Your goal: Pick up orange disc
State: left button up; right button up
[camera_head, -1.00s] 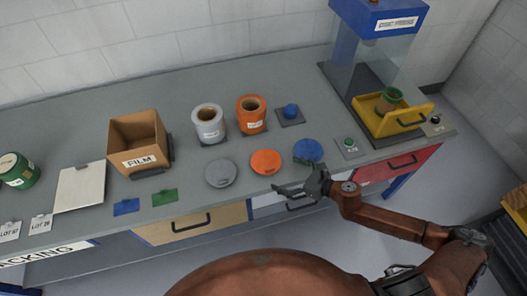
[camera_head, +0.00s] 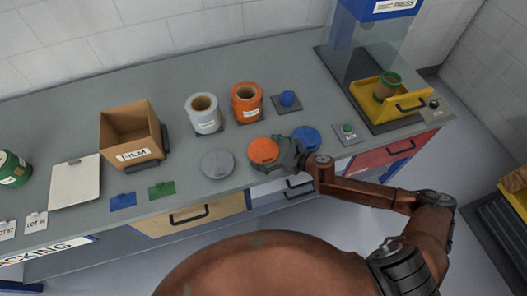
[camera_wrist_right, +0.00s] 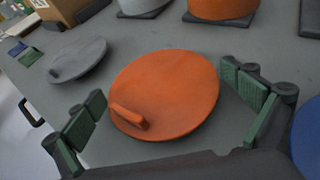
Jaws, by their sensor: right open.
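The orange disc (camera_head: 264,150) lies flat on the grey counter near its front edge, in front of the orange roll. In the right wrist view the orange disc (camera_wrist_right: 165,90) shows a small raised tab on its near left side. My right gripper (camera_head: 272,162) is over the counter at the disc's near right side. In the right wrist view its green-padded fingers (camera_wrist_right: 165,105) are open, one on each side of the disc, and nothing is held. I cannot tell whether a finger touches the disc. My left gripper is not in view.
A grey disc (camera_head: 217,164) lies left of the orange disc and a blue disc (camera_head: 306,138) lies right, close to my right gripper. The white roll (camera_head: 203,114) and orange roll (camera_head: 246,103) stand behind. Drawer handles (camera_head: 190,217) stick out below the counter edge.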

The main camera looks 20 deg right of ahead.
jog(key=c, duration=1)
jog(key=shift+c, duration=0.2)
